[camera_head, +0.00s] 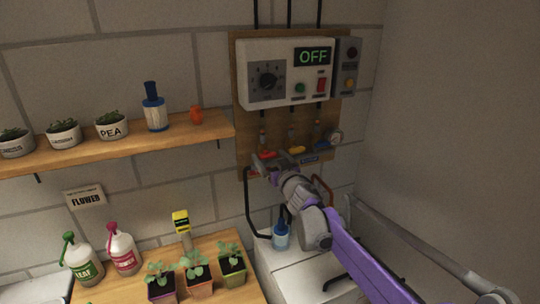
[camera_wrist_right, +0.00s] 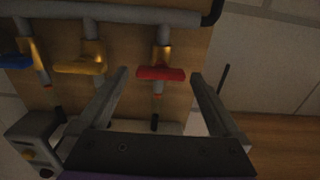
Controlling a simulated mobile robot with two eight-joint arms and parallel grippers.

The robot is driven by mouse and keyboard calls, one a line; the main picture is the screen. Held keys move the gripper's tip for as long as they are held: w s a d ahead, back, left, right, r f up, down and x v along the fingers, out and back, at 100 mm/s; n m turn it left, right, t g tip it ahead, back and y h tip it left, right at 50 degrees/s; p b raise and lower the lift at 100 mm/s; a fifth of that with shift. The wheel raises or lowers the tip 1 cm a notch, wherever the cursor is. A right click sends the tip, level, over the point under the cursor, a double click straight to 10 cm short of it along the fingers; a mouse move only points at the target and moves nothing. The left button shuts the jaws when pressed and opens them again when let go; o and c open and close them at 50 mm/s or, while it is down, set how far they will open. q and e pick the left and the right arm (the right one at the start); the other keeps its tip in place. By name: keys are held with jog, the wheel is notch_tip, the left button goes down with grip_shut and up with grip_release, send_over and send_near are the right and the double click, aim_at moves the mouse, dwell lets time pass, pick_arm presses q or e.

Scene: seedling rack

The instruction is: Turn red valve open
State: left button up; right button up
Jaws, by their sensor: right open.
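The red valve (camera_wrist_right: 161,73) shows in the wrist view as a red bar handle on a brass body, lying crosswise to its vertical pipe. In the head view the red valve (camera_head: 265,155) is the leftmost of the row, partly hidden by my gripper. My right gripper (camera_wrist_right: 158,78) is open, with one finger on each side of the red handle and a visible gap to both. Whether the fingertips reach as deep as the handle is hard to tell. In the head view my right gripper (camera_head: 264,166) is at the valve row. My left gripper is out of view.
A yellow valve (camera_wrist_right: 80,67) and a blue valve (camera_wrist_right: 16,61) stand beside the red one. Above them a control box (camera_head: 285,73) reads OFF. A wooden shelf (camera_head: 185,134) with pots is to the left. Seedlings and bottles stand on the lower bench (camera_head: 120,288).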

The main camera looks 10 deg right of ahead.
jog(key=shift+w, duration=0.15)
jog(key=shift+c, duration=0.3)
jog(key=c, duration=1.2)
jog(key=shift+c, duration=0.2)
